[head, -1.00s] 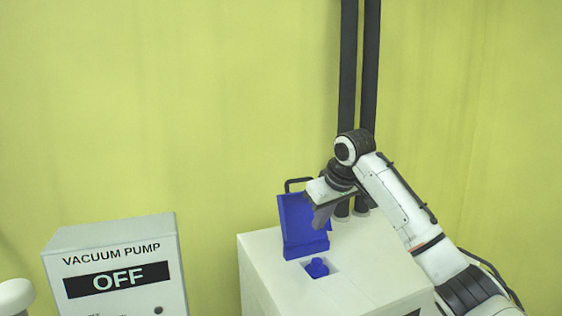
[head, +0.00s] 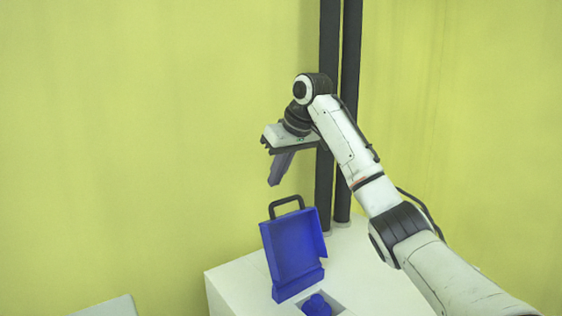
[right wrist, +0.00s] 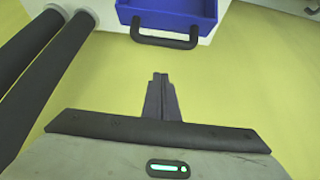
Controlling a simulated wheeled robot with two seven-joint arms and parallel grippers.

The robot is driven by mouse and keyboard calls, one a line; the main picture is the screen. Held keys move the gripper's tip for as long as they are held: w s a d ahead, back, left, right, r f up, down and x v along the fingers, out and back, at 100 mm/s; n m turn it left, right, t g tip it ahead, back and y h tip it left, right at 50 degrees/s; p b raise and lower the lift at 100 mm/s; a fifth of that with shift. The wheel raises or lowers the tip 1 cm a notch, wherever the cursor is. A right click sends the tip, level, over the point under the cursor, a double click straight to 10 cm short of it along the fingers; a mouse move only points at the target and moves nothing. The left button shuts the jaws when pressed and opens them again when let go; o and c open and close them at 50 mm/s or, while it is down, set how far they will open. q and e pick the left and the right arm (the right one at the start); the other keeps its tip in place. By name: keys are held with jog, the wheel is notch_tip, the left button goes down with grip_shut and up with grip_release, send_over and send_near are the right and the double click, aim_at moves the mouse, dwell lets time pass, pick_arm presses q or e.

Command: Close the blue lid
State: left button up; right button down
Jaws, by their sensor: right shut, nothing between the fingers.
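The blue lid (head: 291,247) stands open and upright on top of a white box, with a dark handle (head: 287,205) at its top edge. A blue knob (head: 317,304) sits in the square opening in front of it. My right gripper (head: 275,182) is shut and empty, above and behind the lid's handle, apart from it. In the right wrist view the shut fingers (right wrist: 160,77) point toward the lid (right wrist: 172,12), and its handle (right wrist: 165,38) lies just beyond them. My left gripper is not in view.
The white box (head: 232,285) carries the lid and opening. Two dark vertical pipes (head: 340,120) rise behind it, close to my right arm. The corner of another pale box (head: 108,307) shows at the bottom left. A yellow wall stands behind.

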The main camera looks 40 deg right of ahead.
jog(key=s+f, duration=0.2)
jog(key=shift+s+a+f, duration=0.15)
jog(key=shift+s+f, duration=0.1)
jog(key=shift+f, duration=0.15)
dwell(0.4)
